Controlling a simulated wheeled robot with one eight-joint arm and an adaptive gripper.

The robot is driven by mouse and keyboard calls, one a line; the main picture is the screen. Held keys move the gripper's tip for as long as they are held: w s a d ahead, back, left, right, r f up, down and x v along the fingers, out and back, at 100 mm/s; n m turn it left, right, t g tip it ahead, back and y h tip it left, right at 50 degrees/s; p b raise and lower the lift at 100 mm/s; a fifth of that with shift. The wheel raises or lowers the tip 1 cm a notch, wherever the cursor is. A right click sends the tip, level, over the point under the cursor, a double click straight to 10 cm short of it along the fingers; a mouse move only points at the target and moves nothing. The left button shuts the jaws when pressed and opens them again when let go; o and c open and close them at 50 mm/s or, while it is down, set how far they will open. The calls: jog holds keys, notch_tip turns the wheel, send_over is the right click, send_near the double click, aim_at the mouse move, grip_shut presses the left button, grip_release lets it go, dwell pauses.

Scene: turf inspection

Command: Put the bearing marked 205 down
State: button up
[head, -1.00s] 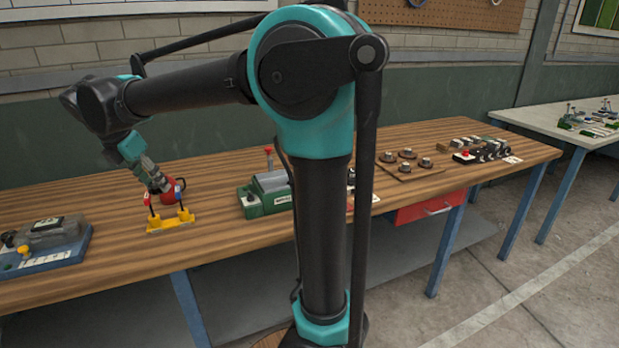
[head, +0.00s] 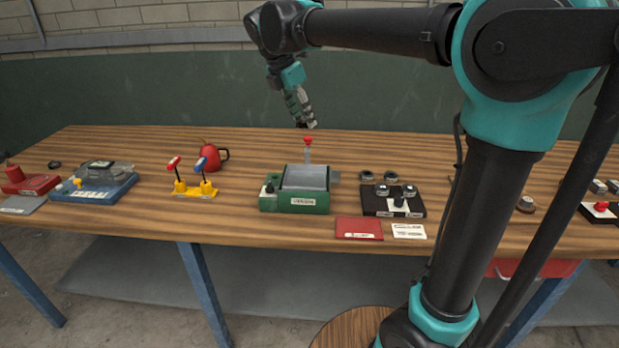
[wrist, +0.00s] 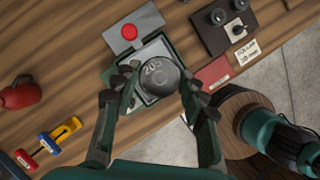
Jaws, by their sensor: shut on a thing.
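The bearing marked 205 (wrist: 158,82) is a dark grey round piece with its number facing my wrist camera. My gripper (wrist: 160,77) is shut on it, one finger at each side. In the head view my gripper (head: 308,124) hangs above the back of the bench, over the green machine (head: 322,203) with a grey plate and a red-knobbed lever (head: 308,142). In the wrist view the bearing overlaps this machine and hides part of its plate. I cannot make out the bearing in the head view.
A yellow stand (head: 196,189) with red and blue levers and a red kettle (head: 212,156) stand left of the machine. A black block (head: 384,205) with knobs, a red card (head: 358,228) and a white label (head: 408,231) are on its right. The wooden bench (head: 110,215) has bare stretches.

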aim_at(308, 181)
notch_tip(308, 181, down, 18)
jog(key=shift+d+f, duration=0.1)
jog(key=shift+f, duration=0.1)
jog(key=shift+f, duration=0.1)
dwell(0.3)
jog(key=o, duration=1.3)
jog(key=v, duration=1.2)
